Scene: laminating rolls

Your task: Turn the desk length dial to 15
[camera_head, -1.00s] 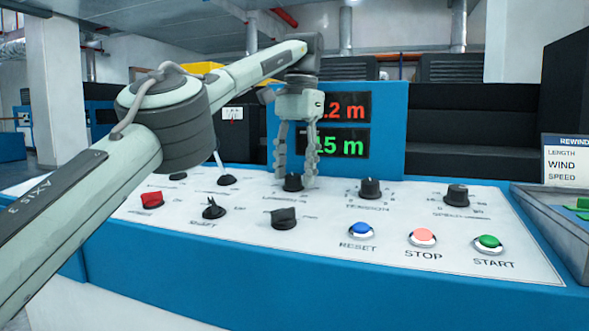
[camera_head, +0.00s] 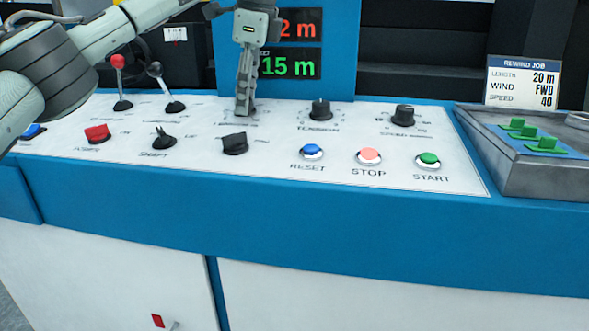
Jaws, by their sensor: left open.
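The desk (camera_head: 350,178) has a white sloping top with several black knobs. My left gripper (camera_head: 244,110) points straight down at the back row, left of the tension dial (camera_head: 320,110). Its fingers line up one behind the other from here and are open. They cover the length dial, so its pointer cannot be read. Whether the fingers touch it I cannot tell. The green display (camera_head: 288,65) behind reads 15 m. The red display (camera_head: 299,25) above it is partly covered and shows a figure ending in 2 m. My right gripper is not in view.
The speed dial (camera_head: 403,114) is at the right. A black front-row switch (camera_head: 234,144) sits close before the gripper. Reset (camera_head: 312,152), stop (camera_head: 369,156) and start (camera_head: 428,160) buttons line the front. A job card (camera_head: 524,83) reads length 20 m, FWD, 40.

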